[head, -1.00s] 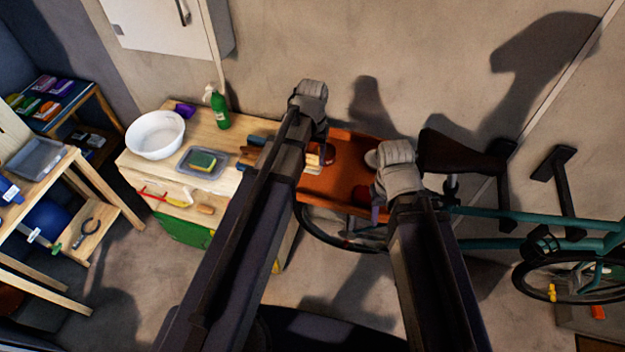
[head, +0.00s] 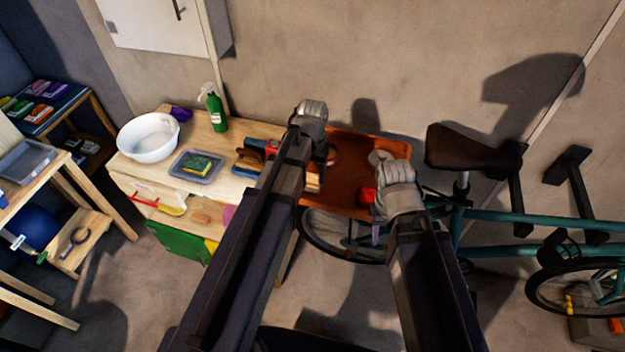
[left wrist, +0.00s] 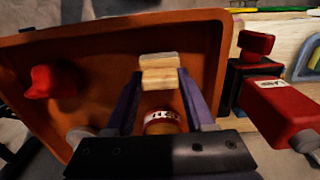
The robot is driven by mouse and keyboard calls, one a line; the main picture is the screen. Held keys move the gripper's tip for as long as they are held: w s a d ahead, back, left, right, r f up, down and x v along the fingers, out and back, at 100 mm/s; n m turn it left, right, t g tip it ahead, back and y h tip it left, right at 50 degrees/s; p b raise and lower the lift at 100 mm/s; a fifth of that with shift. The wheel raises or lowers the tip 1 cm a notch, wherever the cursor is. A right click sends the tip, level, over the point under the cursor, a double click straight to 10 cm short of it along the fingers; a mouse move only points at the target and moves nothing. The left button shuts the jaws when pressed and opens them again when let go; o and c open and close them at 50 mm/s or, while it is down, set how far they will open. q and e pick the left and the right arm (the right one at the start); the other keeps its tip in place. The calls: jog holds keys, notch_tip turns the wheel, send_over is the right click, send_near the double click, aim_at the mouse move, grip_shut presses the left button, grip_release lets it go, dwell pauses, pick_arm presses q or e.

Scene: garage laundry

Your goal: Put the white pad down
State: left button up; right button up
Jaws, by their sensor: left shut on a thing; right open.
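My left gripper (left wrist: 160,98) is shut on a pale cream block (left wrist: 160,70), which is the nearest match I see to the white pad. The block shows at the fingertips, above the orange tray (left wrist: 205,50). I cannot tell whether it touches the tray. In the head view the left gripper (head: 316,172) is over the left end of the orange tray (head: 345,190), and the block is mostly hidden by my arm. My right gripper (head: 376,212) is open at the tray's right side, close to a red object (head: 367,195).
A jar with a red and white label (left wrist: 162,122) is below the left fingers. A wooden bench (head: 225,188) left of the tray holds a white basin (head: 148,138), a sponge tray (head: 198,167) and a green spray bottle (head: 215,108). A bicycle (head: 500,215) stands at the right.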

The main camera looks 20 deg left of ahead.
aim_at(312, 176)
pick_arm(q)
jog(key=o, duration=1.2)
jog(key=shift+f, duration=0.15)
jog(key=r+p, duration=0.7)
jog(key=r, duration=0.1)
jog(key=shift+s+p, duration=0.25)
jog(key=shift+p, duration=0.1)
jog(key=s+d+m, duration=0.1)
jog(key=s+d, duration=0.2)
jog(key=s, duration=0.1)
jog(key=s+d+m, duration=0.1)
jog(key=s+d, duration=0.3)
jog(key=s, duration=0.1)
jog(key=s+d+m+y, duration=0.1)
jog(key=s+d, duration=0.2)
jog(key=s, duration=0.1)
jog(key=shift+s+d, duration=0.25)
jog(key=shift+s, duration=0.15)
jog(key=shift+f, duration=0.1)
